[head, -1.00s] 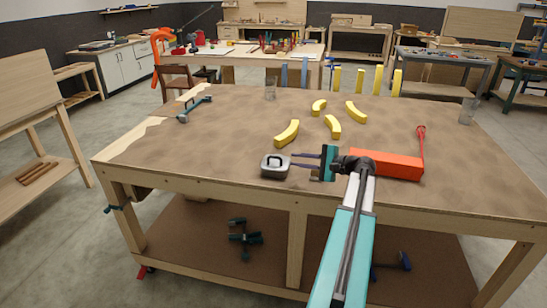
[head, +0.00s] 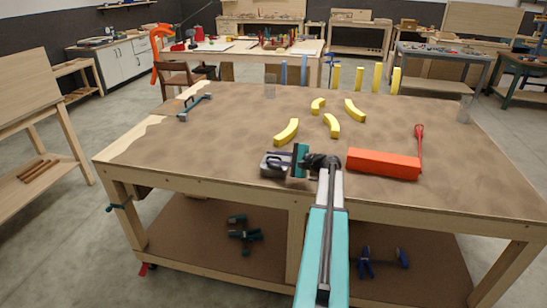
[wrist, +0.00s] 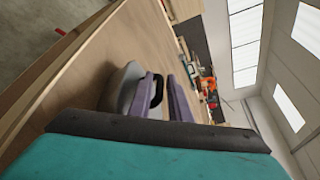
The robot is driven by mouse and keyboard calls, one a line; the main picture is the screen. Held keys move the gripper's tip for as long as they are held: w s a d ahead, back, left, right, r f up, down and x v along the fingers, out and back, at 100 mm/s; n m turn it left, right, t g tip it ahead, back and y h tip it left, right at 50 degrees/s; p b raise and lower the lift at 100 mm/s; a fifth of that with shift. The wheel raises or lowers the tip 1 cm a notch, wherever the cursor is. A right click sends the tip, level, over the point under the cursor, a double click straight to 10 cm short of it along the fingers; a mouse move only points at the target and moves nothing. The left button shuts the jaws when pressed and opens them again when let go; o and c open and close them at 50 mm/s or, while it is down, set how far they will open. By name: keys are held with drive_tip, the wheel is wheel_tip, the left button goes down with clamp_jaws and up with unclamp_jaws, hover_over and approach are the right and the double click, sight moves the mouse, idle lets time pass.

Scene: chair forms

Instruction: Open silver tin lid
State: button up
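The silver tin (head: 271,173) stands near the front edge of the workbench, a small grey box with a dark handle on its lid. My gripper (head: 276,160) reaches in from the right, over the tin's top. In the wrist view the tin (wrist: 124,84) is partly hidden behind the nearer purple finger. The two fingers of my gripper (wrist: 166,97) are apart, and the dark handle (wrist: 158,91) shows in the gap between them. I cannot tell whether a finger touches it. The lid appears seated on the tin.
A red-orange box (head: 383,164) lies right of my arm, with a red tool (head: 419,140) behind it. Several yellow curved pieces (head: 287,131) lie behind the tin. The bench left of the tin is clear.

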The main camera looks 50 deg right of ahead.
clamp_jaws()
